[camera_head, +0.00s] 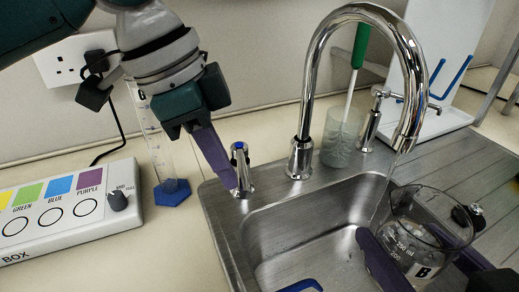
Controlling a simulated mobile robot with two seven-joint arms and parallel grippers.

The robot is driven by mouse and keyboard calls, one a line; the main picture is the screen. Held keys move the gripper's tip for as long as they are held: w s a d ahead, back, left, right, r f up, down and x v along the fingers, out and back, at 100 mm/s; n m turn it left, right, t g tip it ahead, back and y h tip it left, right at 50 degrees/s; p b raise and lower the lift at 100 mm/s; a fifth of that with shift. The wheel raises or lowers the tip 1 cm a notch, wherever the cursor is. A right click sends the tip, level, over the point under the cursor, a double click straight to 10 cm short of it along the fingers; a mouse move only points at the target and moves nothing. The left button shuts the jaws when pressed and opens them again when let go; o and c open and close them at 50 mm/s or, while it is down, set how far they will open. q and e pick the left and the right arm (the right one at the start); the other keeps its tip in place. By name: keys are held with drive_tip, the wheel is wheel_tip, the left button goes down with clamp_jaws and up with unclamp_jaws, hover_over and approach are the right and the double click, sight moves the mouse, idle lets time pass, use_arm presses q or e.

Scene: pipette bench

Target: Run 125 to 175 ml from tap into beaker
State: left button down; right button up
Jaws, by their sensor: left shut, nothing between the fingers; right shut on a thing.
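The chrome tap (308,100) arches over the steel sink (310,228). A thin clear streak, apparently water, hangs below its spout at the beaker's left rim; I cannot tell whether all of it falls inside. The glass beaker (436,236), marked "B" with ml graduations, is under the spout and looks tilted. My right gripper (420,268) is shut on the beaker, one finger on each side. The liquid level is unclear. My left gripper (236,184) is shut and empty, its fingertips beside the blue-topped tap handle (241,160), touching or very close.
A measuring cylinder (156,140) with a blue base stands left of the sink. A colour-button box (68,212) lies further left. Behind the sink are a brush holder (342,137), a second tap handle (371,122) and a white rack (450,60). The draining board is at right.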

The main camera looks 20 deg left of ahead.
use_arm(q)
drive_tip(key=shift+w+d+n, duration=0.1)
drive_tip(key=shift+d+n, duration=0.4)
drive_tip(key=shift+d, duration=0.05)
drive_tip(key=shift+w+d, duration=0.15)
drive_tip(key=shift+d, duration=0.35)
drive_tip(key=shift+r, duration=0.1)
